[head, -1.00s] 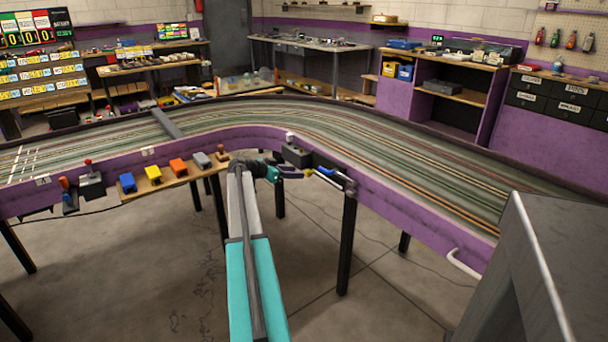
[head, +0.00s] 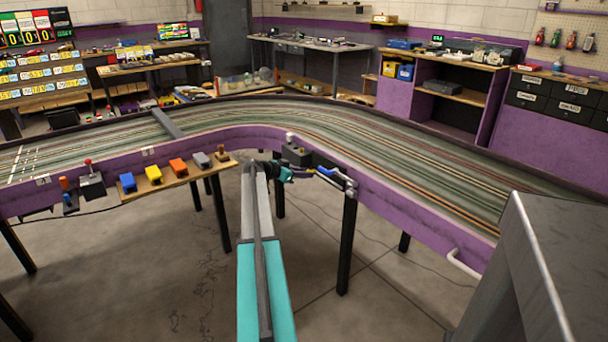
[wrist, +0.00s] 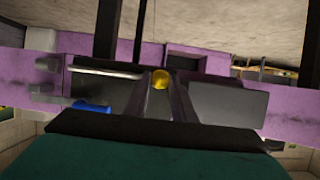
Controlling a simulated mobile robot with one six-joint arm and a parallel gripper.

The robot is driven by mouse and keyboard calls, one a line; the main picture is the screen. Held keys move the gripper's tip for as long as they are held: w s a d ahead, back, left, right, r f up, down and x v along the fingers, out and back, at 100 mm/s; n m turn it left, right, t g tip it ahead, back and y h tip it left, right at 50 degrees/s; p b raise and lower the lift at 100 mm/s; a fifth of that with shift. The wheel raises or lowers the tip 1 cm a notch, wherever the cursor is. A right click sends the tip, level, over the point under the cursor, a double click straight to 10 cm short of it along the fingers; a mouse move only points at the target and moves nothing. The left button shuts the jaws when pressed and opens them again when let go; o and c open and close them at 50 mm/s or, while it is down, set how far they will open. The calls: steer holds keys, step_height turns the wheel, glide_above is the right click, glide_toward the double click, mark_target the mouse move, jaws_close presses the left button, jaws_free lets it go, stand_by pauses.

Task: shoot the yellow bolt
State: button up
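The yellow bolt shows in the wrist view as a round yellow end (wrist: 160,79), near the middle. My gripper (wrist: 162,92) has its two dark inner finger edges on either side of this end, with a narrow gap between them. I cannot tell whether the fingers touch it. In the head view my gripper (head: 312,171) is at the purple track wall, under the bend of the track, by blue and silver hardware. The yellow bolt is too small to make out clearly there. The rest of the bolt is hidden by the fingers.
The purple track wall (head: 400,215) runs behind my gripper. A blue part (wrist: 92,106) shows beside the fingers. A wooden shelf (head: 180,178) with coloured blocks is to the left. A black table leg (head: 346,245) stands below the hardware. Open floor lies in front.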

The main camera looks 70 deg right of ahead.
jaws_close()
steer(key=shift+s+a+f+b, duration=0.1)
steer(key=shift+s+a+b, duration=0.5)
steer(key=shift+s, duration=0.2)
steer(key=shift+s+a+r+b, duration=0.1)
steer(key=shift+s+a+b, duration=0.5)
steer(key=shift+s, duration=0.25)
steer(key=shift+s+a+f+b, duration=0.1)
steer(key=shift+s+a+b, duration=0.4)
steer(key=shift+s+b, duration=0.25)
steer(key=shift+s, duration=0.1)
steer(key=o, duration=0.6)
jaws_free()
steer(key=shift+o, duration=0.3)
